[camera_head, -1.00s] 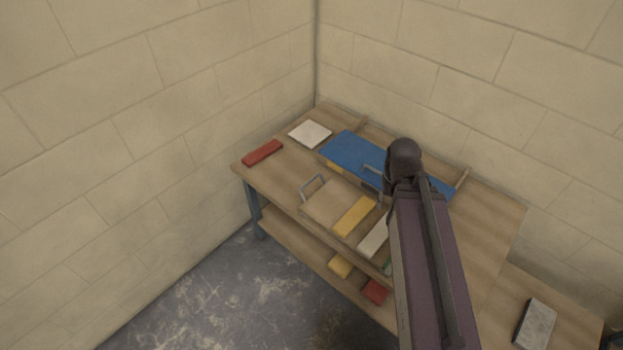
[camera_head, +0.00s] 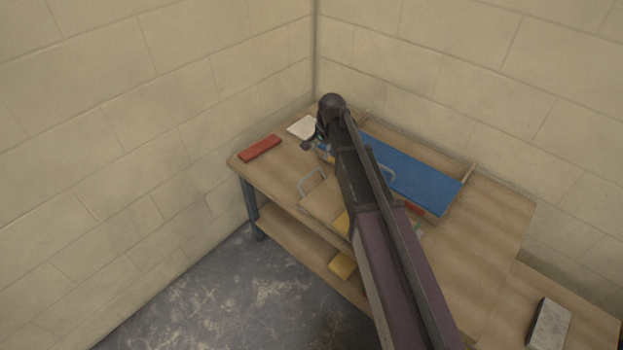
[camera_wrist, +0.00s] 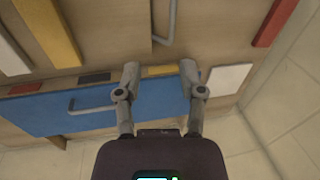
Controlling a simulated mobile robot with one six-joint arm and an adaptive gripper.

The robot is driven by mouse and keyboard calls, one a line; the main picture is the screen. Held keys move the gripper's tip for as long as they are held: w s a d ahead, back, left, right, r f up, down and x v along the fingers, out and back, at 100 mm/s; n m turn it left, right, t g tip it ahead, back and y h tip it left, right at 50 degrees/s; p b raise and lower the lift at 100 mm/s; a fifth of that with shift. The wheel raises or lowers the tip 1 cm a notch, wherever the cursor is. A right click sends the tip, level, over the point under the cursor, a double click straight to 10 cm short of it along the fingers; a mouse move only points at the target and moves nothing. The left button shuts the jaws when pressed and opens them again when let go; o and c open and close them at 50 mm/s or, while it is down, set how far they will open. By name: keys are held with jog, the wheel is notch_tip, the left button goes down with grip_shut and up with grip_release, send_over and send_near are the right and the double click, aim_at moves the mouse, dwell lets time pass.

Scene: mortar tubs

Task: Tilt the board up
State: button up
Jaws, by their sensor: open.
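The blue board (camera_head: 425,182) lies at the back of the wooden workbench in the head view, its left part hidden by my arm. In the wrist view the blue board (camera_wrist: 55,115) stretches leftward from my gripper. A bent metal handle (camera_wrist: 88,107) is on it; the handle also shows in the head view (camera_head: 388,174). My gripper (camera_wrist: 160,76) is open and empty, its fingers pointing across the board's end. In the head view my gripper (camera_head: 312,144) is over the board's left end, partly hidden by my wrist. I cannot tell whether it touches the board.
Coloured blocks, one yellow (camera_wrist: 160,71), line the board's front edge. A wooden lid with a handle (camera_head: 313,180) lies in front. A red block (camera_head: 260,148) and a white slab (camera_head: 301,127) are on the left. A grey block (camera_head: 549,323) lies on the right, lower surface. Walls close the corner.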

aim_at(310, 176)
jog(key=shift+w+a+f, duration=0.2)
jog(key=shift+w+a, duration=0.45)
jog(key=shift+a, duration=0.1)
jog(key=shift+f, duration=0.15)
jog(key=f+b, duration=0.4)
jog(key=w+a+f+b, duration=0.1)
jog(key=f+b, duration=0.3)
jog(key=b, duration=0.1)
jog(key=a+f+b, duration=0.1)
jog(key=f+b, duration=0.3)
jog(key=f, duration=0.1)
jog(key=shift+w+a+f+b, duration=0.1)
jog(key=shift+w+b, duration=0.2)
jog(key=shift+w, duration=0.05)
dwell(0.3)
grip_shut()
jog(key=shift+d, duration=0.2)
jog(key=shift+a, duration=0.15)
